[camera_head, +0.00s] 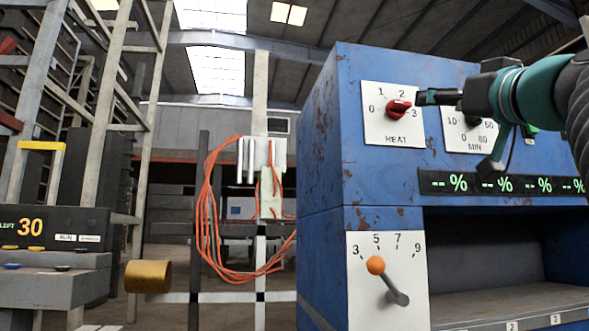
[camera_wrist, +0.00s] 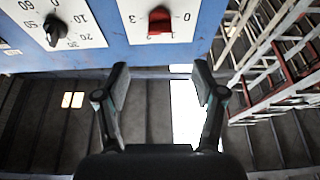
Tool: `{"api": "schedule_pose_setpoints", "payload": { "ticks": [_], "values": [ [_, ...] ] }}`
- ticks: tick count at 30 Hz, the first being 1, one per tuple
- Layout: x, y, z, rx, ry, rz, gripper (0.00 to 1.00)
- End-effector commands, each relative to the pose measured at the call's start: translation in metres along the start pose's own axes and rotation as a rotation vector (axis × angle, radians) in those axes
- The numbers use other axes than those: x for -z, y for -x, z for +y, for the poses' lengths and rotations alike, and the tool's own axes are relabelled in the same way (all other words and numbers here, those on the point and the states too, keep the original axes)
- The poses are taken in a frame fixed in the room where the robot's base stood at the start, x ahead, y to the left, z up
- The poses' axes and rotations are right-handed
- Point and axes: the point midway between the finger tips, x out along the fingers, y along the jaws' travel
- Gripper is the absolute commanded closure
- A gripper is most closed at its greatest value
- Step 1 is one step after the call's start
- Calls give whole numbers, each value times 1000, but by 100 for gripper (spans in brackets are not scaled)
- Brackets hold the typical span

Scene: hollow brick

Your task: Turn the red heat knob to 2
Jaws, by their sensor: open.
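The red heat knob (camera_head: 399,107) sits on a white plate marked 0, 1, 2, 3 and HEAT, on the blue cabinet's upper front. Its body lies roughly sideways in the head view, with one end towards the 3; I cannot tell its exact pointer setting. In the wrist view, which is upside down, the red knob (camera_wrist: 160,20) shows beyond the fingertips, roughly midway between them sideways. My gripper (camera_head: 456,132) is open and empty, to the right of the knob in the head view. Its two fingers (camera_wrist: 161,75) are spread apart in the wrist view.
A MIN dial (camera_head: 473,120) is right of the heat plate, partly behind my gripper. Below are a green percent display (camera_head: 500,183) and an orange-tipped lever (camera_head: 376,265). Orange cables (camera_head: 207,220) hang left of the blue cabinet (camera_head: 325,150).

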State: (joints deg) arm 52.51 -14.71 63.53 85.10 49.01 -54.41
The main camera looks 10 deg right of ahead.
Motion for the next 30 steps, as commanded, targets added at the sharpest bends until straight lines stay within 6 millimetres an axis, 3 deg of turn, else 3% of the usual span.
{"api": "schedule_pose_setpoints", "payload": {
  "ticks": [21, 30],
  "values": [
    [2, -108, -1, 2, -4, -1, 31],
    [0, -129, 0, -1, -2, 0, 31]
  ]
}}
